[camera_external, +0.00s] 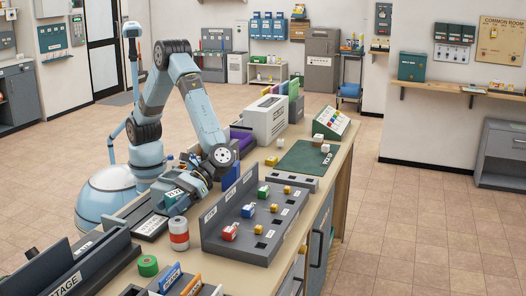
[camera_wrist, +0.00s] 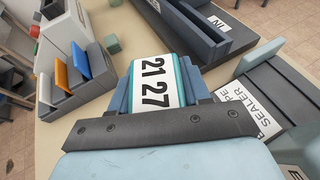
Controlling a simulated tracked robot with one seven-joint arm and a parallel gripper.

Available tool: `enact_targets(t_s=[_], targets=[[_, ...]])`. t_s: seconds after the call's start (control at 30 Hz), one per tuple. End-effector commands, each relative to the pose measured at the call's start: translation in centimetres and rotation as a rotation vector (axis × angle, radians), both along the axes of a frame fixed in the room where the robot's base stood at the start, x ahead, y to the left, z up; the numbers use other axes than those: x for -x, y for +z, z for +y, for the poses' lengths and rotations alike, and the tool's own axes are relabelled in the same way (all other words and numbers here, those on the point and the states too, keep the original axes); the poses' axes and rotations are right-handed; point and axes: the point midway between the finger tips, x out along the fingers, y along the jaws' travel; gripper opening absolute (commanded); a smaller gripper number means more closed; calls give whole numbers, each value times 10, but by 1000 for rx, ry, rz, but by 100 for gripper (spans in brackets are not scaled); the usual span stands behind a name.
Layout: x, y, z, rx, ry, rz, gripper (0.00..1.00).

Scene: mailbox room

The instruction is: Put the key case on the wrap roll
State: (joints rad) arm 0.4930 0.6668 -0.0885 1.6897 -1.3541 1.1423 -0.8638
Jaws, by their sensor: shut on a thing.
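A teal case with a white label reading "21 27" (camera_wrist: 158,82), apparently the key case, is held between the dark blue fingers of my gripper (camera_wrist: 157,68). In the external view, the case (camera_external: 174,197) is above the near part of the bench, and my gripper (camera_external: 184,188) is shut on it. A red-and-white upright roll (camera_external: 179,234), which looks like the wrap roll, stands on the bench just in front of and below the case. I cannot make it out in the wrist view, where the case and gripper may hide it. The case and roll appear apart.
A green roll (camera_external: 148,266) stands nearer the front. A grey rack (camera_external: 240,240) with small colored locks is right of the red-and-white roll. A dark tray (camera_external: 75,268) lies at left, and a sorter with colored dividers (camera_wrist: 74,75) shows in the wrist view.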

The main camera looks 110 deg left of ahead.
Motion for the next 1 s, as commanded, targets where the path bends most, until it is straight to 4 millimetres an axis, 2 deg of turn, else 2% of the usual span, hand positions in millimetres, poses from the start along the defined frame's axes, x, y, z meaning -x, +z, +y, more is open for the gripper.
enact_targets(t_s=[0.2, 0.57, 0.6, 0.83, 1.0], targets=[[1, -28, 0, 0, -1, 1, 14], [0, -32, 0, 0, 0, 0, 14], [0, -32, 0, 0, 0, 0, 49], [0, -32, 0, 0, 0, 0, 71], [0, -32, 0, 0, 0, 0, 72]])
